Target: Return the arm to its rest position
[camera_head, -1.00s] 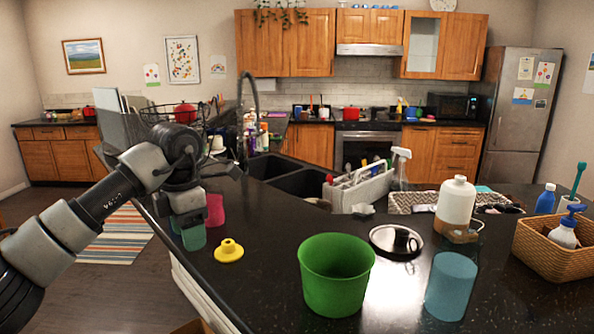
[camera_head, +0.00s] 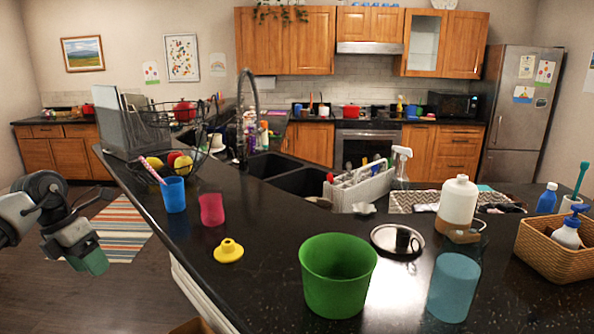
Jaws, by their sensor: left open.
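My left arm comes in from the left edge. Its gripper (camera_head: 92,262) hangs in the air left of the counter, over the floor and beside the striped rug. The gripper is open, with greenish fingertips pointing down, and I see nothing held in it. It is clear of the dark counter (camera_head: 240,290). My right arm and gripper are not in view.
Near the counter's left edge stand a blue cup (camera_head: 174,197) with a striped stick, a pink cup (camera_head: 212,210) and a yellow piece (camera_head: 229,251). A green bin (camera_head: 336,280) and blue cup (camera_head: 453,288) stand in front. The striped rug (camera_head: 122,228) lies beyond.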

